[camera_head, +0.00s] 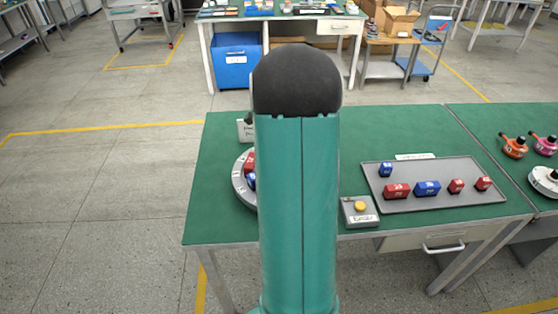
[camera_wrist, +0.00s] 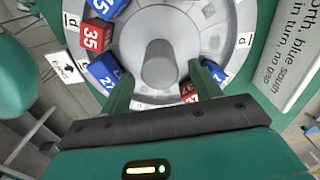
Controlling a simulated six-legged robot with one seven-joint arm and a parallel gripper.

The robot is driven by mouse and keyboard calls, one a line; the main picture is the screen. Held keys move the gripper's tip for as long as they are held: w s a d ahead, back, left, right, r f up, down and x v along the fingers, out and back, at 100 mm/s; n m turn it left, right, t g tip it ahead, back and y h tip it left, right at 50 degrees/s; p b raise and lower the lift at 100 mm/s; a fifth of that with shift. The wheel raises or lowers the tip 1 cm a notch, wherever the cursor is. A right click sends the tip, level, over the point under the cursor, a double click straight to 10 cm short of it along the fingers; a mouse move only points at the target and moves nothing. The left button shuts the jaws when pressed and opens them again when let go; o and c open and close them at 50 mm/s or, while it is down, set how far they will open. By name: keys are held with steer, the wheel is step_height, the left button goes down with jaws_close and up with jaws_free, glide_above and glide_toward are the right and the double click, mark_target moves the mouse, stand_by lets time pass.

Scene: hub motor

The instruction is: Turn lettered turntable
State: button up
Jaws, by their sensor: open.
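The lettered turntable is a grey disc, partly hidden behind my arm at the left of the green table in the head view (camera_head: 238,184). In the wrist view the turntable (camera_wrist: 205,14) fills the top middle, with a round grey knob (camera_wrist: 159,66) at its centre and letter tags on its rim. Red and blue numbered blocks sit on it, including a red block marked 35 (camera_wrist: 96,36) and a blue block marked 27 (camera_wrist: 104,70). My gripper (camera_wrist: 161,76) is open, its two green fingers on either side of the knob in the picture; contact cannot be told.
A grey tray (camera_head: 425,203) with several red and blue blocks lies right of my arm. A box with a yellow button (camera_head: 360,208) stands beside it. A printed sign (camera_wrist: 290,60) is right of the turntable. Orange and pink items stand at the far right.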

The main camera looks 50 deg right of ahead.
step_height(320, 180, up, 9)
stand_by(0.3)
stand_by(0.8)
